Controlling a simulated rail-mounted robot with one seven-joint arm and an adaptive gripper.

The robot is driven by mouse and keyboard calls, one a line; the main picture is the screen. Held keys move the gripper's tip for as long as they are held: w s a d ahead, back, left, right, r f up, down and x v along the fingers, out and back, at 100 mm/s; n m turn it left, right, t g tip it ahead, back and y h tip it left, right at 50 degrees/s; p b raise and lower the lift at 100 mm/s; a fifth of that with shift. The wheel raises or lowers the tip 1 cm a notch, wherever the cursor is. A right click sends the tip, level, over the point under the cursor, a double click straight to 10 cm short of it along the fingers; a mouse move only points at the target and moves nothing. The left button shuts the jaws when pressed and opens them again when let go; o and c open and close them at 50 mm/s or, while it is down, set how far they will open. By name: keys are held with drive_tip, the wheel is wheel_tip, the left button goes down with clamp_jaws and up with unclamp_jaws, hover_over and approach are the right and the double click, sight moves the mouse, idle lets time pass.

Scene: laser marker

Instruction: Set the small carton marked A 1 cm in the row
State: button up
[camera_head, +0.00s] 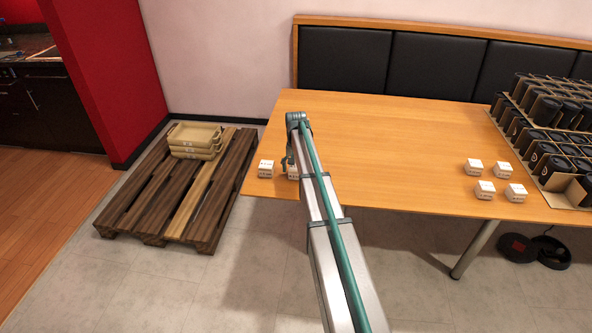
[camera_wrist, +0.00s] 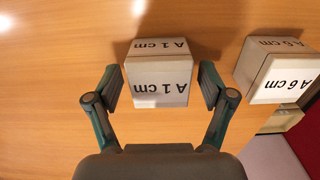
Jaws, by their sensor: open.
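The small carton marked A 1 cm (camera_wrist: 158,75) stands on the wooden table, between the spread fingers of my gripper (camera_wrist: 160,86) in the wrist view. Gaps show between the carton and both fingers. In the head view my gripper (camera_head: 290,158) is low at the table's left end and partly hides this carton (camera_head: 292,172). A carton marked A 6 cm (camera_wrist: 277,72) stands apart to its right in the wrist view. In the head view it appears as the white carton (camera_head: 266,169) just left of my gripper.
Several more white cartons (camera_head: 485,189) stand on the table's right part, their marks unreadable. Trays of black cups (camera_head: 560,125) stack at the far right. A pallet (camera_head: 175,190) with tan trays (camera_head: 195,139) lies left of the table. The middle of the table (camera_head: 410,150) is clear.

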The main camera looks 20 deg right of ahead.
wheel_tip(320, 180, up, 12)
drive_tip(key=b, duration=0.2)
drive_tip(key=shift+f, duration=0.1)
idle(0.4)
